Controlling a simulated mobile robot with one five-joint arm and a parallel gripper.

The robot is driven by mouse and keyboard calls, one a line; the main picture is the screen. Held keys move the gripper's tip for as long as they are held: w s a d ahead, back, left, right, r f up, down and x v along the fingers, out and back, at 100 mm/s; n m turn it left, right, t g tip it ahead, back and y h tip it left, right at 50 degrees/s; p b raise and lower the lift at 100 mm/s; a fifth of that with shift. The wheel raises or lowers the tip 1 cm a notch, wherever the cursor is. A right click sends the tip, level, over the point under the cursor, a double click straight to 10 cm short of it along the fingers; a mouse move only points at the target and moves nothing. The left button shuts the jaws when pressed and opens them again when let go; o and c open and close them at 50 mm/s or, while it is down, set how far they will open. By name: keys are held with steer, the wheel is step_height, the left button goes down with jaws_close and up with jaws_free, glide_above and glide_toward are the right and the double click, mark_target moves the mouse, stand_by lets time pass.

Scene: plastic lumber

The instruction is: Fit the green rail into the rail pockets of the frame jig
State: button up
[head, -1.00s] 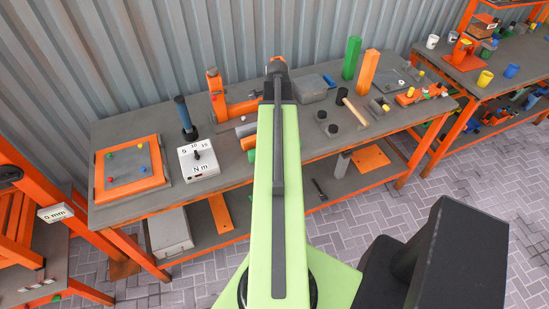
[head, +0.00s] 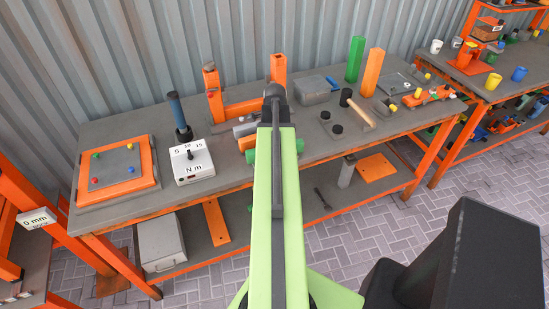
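A green bar (head: 300,146), which may be the green rail, lies on the bench behind my arm. Its middle is hidden, and a short green end shows left of the arm. A taller green post (head: 355,58) stands upright at the back of the bench. An orange frame with two uprights and a crossbar (head: 243,107), which looks like the frame jig, stands left of and behind my arm. I cannot make out its pockets. My arm reaches forward over the bench, and its end hides whatever is behind it. My gripper is not visible.
An orange post (head: 371,72) stands beside the green post. A mallet (head: 357,107), a grey box (head: 312,90), a torque box (head: 192,161), a dark-handled tool (head: 179,117) and an orange-edged board (head: 117,169) are on the bench. Another bench (head: 495,78) stands at the right.

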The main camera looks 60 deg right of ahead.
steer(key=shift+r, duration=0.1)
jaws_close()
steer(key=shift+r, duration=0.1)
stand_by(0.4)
